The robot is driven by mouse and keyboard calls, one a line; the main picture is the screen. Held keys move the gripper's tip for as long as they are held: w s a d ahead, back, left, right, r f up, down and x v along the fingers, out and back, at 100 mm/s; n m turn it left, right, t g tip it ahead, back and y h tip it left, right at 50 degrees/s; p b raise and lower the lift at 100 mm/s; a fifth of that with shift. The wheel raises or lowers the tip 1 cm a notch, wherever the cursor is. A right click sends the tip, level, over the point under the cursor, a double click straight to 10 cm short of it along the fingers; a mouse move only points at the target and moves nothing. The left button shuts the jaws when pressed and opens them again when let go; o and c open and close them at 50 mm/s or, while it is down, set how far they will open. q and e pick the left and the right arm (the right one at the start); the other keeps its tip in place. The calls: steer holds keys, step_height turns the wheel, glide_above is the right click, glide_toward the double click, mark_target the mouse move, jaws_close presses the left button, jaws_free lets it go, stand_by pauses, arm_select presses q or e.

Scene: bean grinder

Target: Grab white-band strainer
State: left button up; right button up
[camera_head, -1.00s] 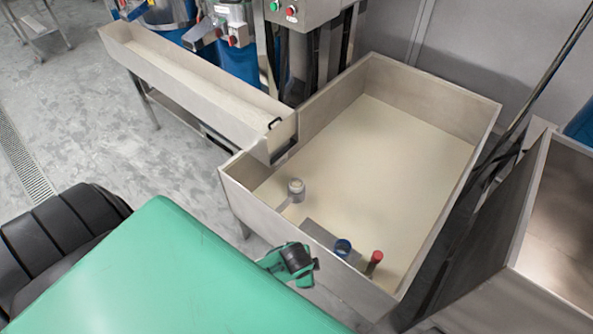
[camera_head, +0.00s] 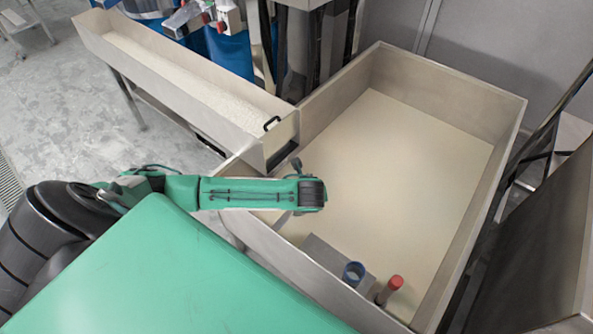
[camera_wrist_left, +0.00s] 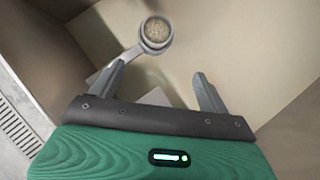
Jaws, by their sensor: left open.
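The white-band strainer (camera_wrist_left: 157,31) shows at the top of the left wrist view, a round cup with a pale grey-white rim and a light, grainy inside. Its handle (camera_wrist_left: 128,58) slants down and left and passes behind my left-hand finger. My left gripper (camera_wrist_left: 160,86) is open and empty, with the cup beyond its fingertips. I cannot tell whether a finger touches the handle. In the head view my left arm reaches over the tub's left corner and hides the cup, and the fingers are not clear there.
A large metal tub (camera_head: 448,80) holds a pale layer. A blue-rimmed strainer (camera_head: 353,273) and a red-topped one (camera_head: 390,289) stand at its near edge beside a grey plate (camera_head: 335,256). A long trough (camera_head: 180,88) meets its left corner. The tub's middle is clear.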

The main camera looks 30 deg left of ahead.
arm_select(q)
steer(key=b+x, duration=0.1)
steer(key=x, duration=0.4)
steer(key=a+b+x, duration=0.1)
steer(key=x, duration=0.3)
steer(key=b+x, duration=0.1)
steer(key=x, duration=0.4)
steer(key=shift+w+a+r, duration=0.15)
steer(key=shift+w+a, duration=0.2)
arm_select(e)
step_height(320, 180, up, 8)
steer(key=w, duration=0.1)
steer(key=shift+w+a+t, duration=0.3)
steer(key=shift+t, duration=0.1)
steer(key=shift+f, duration=0.1)
arm_select(q)
steer(key=c, duration=1.4)
